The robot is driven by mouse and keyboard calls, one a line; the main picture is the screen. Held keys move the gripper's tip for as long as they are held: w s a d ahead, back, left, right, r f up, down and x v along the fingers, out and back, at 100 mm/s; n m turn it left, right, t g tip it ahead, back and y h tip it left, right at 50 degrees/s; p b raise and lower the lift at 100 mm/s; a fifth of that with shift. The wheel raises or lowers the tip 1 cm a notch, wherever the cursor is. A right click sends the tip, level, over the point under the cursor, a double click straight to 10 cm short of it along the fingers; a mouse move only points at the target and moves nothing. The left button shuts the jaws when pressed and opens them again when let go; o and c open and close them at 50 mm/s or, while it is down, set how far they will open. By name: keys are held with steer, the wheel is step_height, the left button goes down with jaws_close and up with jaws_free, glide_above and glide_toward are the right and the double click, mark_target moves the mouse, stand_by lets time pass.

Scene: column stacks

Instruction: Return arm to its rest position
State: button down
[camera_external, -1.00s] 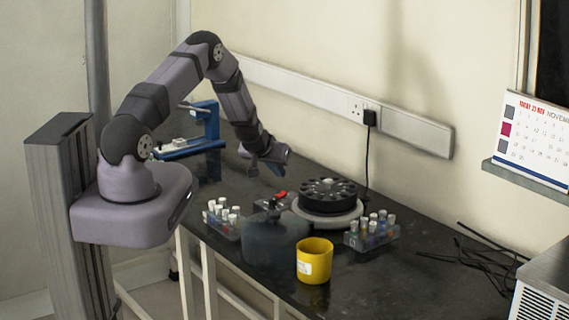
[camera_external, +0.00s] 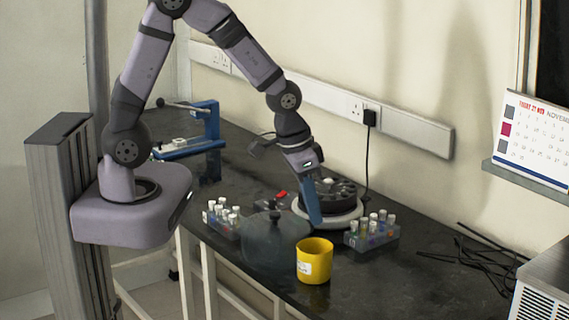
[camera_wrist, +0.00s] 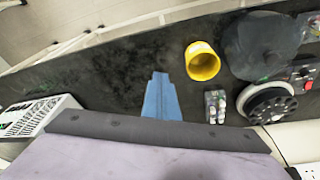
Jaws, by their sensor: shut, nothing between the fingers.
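My gripper (camera_external: 314,205) has blue fingers pointing down, in front of the round black centrifuge-like device in the external view. The fingers are together with nothing held. In the wrist view my gripper (camera_wrist: 161,80) shows as a blue wedge over bare dark bench, apart from all objects. My arm is bent, its upper joint reaching the top of the external view.
On the dark bench (camera_external: 400,280) stand a yellow cup (camera_external: 314,262), a dark translucent vessel (camera_external: 272,242), a round black device (camera_external: 338,190), two vial racks (camera_external: 370,232) (camera_external: 222,218) and a blue stand (camera_external: 207,135). Cables (camera_external: 465,255) lie at right.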

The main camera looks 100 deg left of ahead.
steer(key=s+d+r+m+g, duration=0.2)
steer(key=s+d+m, duration=0.2)
steer(key=s+d, duration=0.9)
steer(key=shift+s+g+h, duration=0.2)
steer(key=shift+g+h, duration=0.1)
steer(key=shift+g, duration=0.1)
